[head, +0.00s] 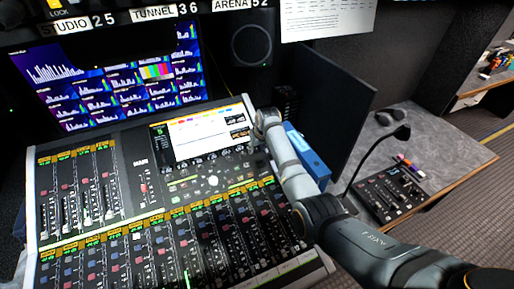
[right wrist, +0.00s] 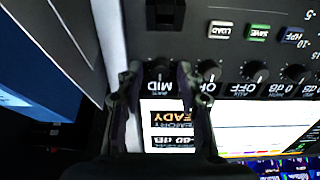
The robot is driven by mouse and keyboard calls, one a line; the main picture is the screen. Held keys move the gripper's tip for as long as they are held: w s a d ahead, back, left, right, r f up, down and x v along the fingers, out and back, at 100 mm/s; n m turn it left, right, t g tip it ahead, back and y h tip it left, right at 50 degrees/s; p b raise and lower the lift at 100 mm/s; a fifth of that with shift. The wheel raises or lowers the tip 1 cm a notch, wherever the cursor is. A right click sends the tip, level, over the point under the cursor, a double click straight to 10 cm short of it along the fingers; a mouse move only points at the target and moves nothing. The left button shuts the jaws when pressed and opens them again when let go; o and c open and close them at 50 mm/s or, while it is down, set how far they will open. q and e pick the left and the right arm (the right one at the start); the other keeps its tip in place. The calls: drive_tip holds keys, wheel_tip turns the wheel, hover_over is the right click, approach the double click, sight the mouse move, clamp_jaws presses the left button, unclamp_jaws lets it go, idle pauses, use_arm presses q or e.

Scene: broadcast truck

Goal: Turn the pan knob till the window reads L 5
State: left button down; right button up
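The mixing console (head: 130,150) fills the left and middle of the head view. My right gripper (head: 257,158) is low over the right end of the small knob row below its screen. In the right wrist view, my right gripper (right wrist: 162,72) is open, one finger on each side of a black knob (right wrist: 160,69); I cannot tell whether they touch it. The small window (right wrist: 157,86) beside this knob reads MID, upside down. The knob's name label is too small to read for certain. My left gripper is not in view.
The console's screen (right wrist: 240,140) lies close beside the fingers. Neighbouring knobs (right wrist: 255,71) and LOAD, SAVE and HPF buttons (right wrist: 258,32) are near. A blue box-like object (head: 308,155) is beside my right arm. A side desk (head: 440,150) holds a small control panel (head: 390,193).

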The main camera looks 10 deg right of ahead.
clamp_jaws()
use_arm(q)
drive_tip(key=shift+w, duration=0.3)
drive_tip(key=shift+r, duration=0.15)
use_arm(e)
drive_tip(key=shift+r+n+p, duration=0.2)
drive_tip(key=shift+n+p, duration=0.9)
drive_tip(key=shift+n, duration=0.3)
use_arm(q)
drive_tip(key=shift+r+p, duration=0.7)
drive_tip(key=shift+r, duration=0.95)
use_arm(e)
drive_tip(key=shift+f+n, duration=0.1)
drive_tip(key=shift+n, duration=1.3)
drive_tip(key=shift+o, duration=1.1)
unclamp_jaws()
